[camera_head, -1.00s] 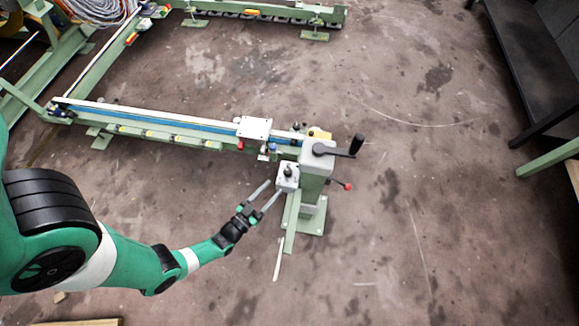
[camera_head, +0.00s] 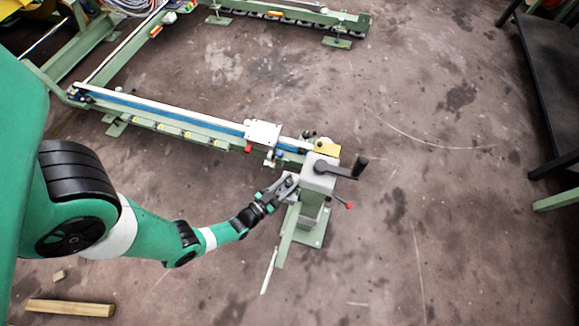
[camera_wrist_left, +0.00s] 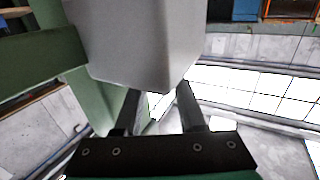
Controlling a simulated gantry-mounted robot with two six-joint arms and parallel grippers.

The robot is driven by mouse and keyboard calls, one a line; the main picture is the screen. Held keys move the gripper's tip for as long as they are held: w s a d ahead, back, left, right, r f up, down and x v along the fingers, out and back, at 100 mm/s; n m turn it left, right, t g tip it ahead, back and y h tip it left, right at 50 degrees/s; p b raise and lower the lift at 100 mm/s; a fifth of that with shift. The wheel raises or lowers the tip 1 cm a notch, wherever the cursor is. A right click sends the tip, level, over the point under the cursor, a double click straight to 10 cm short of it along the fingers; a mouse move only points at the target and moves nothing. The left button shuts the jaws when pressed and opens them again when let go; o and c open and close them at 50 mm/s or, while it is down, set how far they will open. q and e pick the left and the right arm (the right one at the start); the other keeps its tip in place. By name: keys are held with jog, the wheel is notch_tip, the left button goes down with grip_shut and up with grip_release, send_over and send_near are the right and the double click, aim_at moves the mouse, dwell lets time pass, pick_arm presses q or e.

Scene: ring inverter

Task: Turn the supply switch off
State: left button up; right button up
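The supply switch looks to be the small light grey box (camera_head: 294,181) with a dark knob, on the side of the green machine post (camera_head: 311,207). My left gripper (camera_head: 281,188) is right at this box and hides part of it. In the left wrist view a plain grey box (camera_wrist_left: 140,45) fills the top middle, close in front of my left gripper (camera_wrist_left: 160,97). The two fingers stand apart with a gap between them, and the box hides their tips. The knob's setting and any contact with it cannot be made out. My right gripper is not in view.
A black hand crank (camera_head: 345,170) and a red-tipped lever (camera_head: 347,204) stick out to the right of the post. A long green rail (camera_head: 180,118) runs left from it. A dark bench (camera_head: 548,90) stands far right. The floor between is mostly clear.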

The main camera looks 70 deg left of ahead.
pick_arm(q)
grip_shut()
jog(key=shift+a+m+t+h, duration=0.15)
jog(key=shift+m+t+h, duration=0.15)
jog(key=shift+m+h, duration=0.3)
jog(key=shift+m+t+h, duration=0.3)
jog(key=shift+m+h, duration=0.2)
jog(key=shift+h, duration=0.5)
jog(key=shift+r+m+t+h, duration=0.15)
jog(key=shift+m+h, duration=0.65)
jog(key=shift+h, duration=0.45)
jog(key=shift+f+m+t+h, duration=0.15)
jog(key=shift+m+h, duration=0.65)
jog(key=shift+h, duration=0.45)
jog(key=shift+r+m+h, duration=0.15)
jog(key=shift+m+h, duration=0.15)
jog(key=shift+h, duration=0.1)
jog(key=o, duration=0.7)
grip_release()
jog(key=shift+w, duration=0.1)
jog(key=s, duration=1.1)
jog(key=shift+s+a, duration=0.25)
jog(key=shift+s, duration=0.1)
